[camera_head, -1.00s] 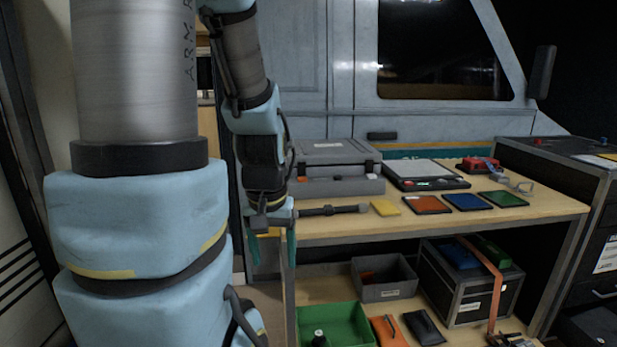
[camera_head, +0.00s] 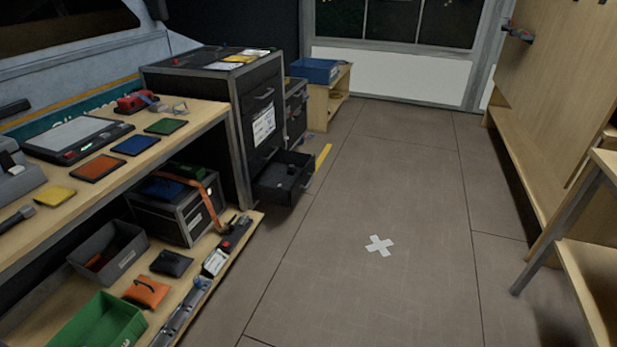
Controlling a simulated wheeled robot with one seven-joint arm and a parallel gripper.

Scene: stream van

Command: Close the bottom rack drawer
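The black rack (camera_head: 238,95) stands beyond the right end of the workbench. Its bottom drawer (camera_head: 286,178) is pulled out toward the aisle, low above the floor, and small dark items lie in it. The drawer above it, with a white label (camera_head: 263,127), is shut. My gripper and arm are outside this view, so whether the gripper is open or shut is hidden.
The workbench (camera_head: 150,150) runs along the left with several coloured pads on top and bins on its lower shelf (camera_head: 225,262). Wooden benches (camera_head: 590,255) stand on the right.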

